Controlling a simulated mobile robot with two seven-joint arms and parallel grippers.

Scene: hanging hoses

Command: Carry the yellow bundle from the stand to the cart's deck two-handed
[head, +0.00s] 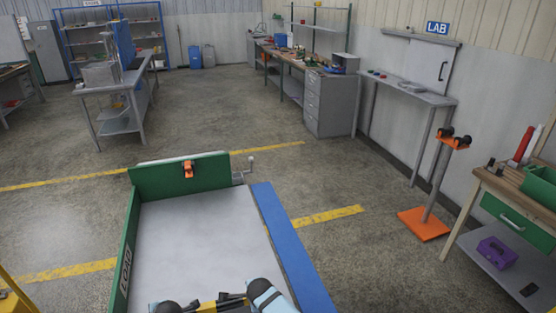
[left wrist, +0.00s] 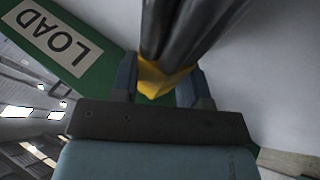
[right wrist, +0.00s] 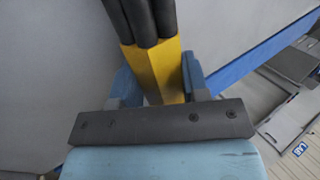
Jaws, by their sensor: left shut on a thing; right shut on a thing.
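The yellow bundle (head: 208,306) shows at the bottom edge of the head view, over the near part of the cart's deck (head: 195,235). It has black hoses and yellow grip parts. My left gripper (left wrist: 158,90) is shut on a yellow part (left wrist: 165,80), with black hoses running up from it. My right gripper (right wrist: 155,85) is shut on another yellow part (right wrist: 155,65). I cannot tell whether the bundle touches the deck. An orange-based stand (head: 425,223) with an orange top and black knobs is at the right, with no bundle on it.
The cart has a green end wall (head: 180,175) with an orange clip (head: 188,168), a green left wall marked LOAD (head: 126,265) and a blue right edge (head: 290,245). A wooden bench (head: 510,195) is at the right. The deck beyond the bundle is clear.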

